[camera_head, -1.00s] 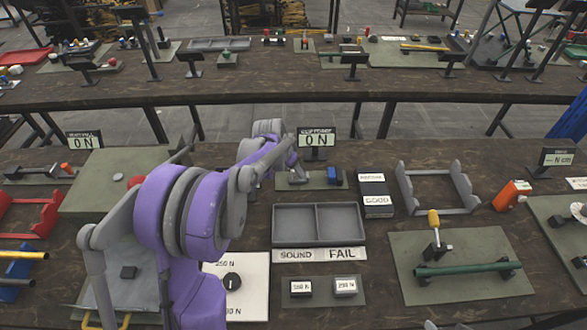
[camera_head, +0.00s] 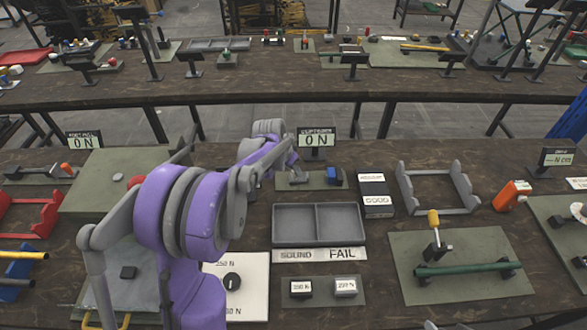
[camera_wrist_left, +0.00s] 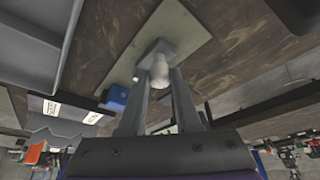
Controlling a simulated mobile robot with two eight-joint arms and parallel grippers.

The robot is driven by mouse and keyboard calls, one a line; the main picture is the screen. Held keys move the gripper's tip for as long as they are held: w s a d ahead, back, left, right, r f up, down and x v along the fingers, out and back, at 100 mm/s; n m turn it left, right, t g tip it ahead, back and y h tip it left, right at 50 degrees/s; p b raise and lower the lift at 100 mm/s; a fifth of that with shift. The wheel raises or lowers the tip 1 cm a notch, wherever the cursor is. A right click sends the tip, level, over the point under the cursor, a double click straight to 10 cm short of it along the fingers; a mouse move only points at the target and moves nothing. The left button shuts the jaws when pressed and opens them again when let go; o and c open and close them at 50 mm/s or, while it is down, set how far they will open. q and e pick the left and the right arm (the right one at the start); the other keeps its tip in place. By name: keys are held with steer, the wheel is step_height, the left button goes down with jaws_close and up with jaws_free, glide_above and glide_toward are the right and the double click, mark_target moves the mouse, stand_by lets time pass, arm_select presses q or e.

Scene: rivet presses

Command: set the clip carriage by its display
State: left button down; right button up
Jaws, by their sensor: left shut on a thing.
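A small grey-green plate (camera_head: 312,181) lies behind the grey tray and bears a blue block (camera_head: 331,175) at its right. The display (camera_head: 317,138) behind it reads 0 N. My left gripper (camera_head: 295,170) reaches down over the left part of this plate. In the left wrist view its fingers (camera_wrist_left: 160,78) are shut on a pale rounded knob (camera_wrist_left: 159,66), which I take to be the clip carriage's. The blue block also shows there (camera_wrist_left: 117,96), to the left of the fingers. My arm hides part of the carriage in the head view.
A grey two-part tray (camera_head: 318,241), marked SOUND and FAIL, stands in front of the plate. A dark card box (camera_head: 374,206) and a grey cradle (camera_head: 438,207) stand to the right. A second display (camera_head: 84,141) at the left also reads 0 N.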

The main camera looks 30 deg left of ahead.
stand_by(0.6)
arm_select(q)
steer(key=shift+w+d, duration=0.3)
steer(key=shift+d, duration=0.2)
steer(key=shift+w+d, duration=0.25)
steer(key=shift+d, duration=0.2)
steer(key=c, duration=0.6)
jaws_free()
steer(key=v, duration=1.1)
steer(key=shift+s, duration=0.15)
steer(key=s+d+f+n, duration=0.1)
steer(key=s+d, duration=0.3)
steer(key=s, duration=0.4)
steer(key=s+d+f+t, duration=0.1)
steer(key=s+d+f, duration=0.1)
steer(key=s+d, duration=0.3)
steer(key=s+d+f+n+y, duration=0.1)
steer(key=s+d, duration=0.4)
steer(key=s, duration=0.6)
steer(key=shift+f+n, duration=0.3)
steer(key=shift+f, duration=0.2)
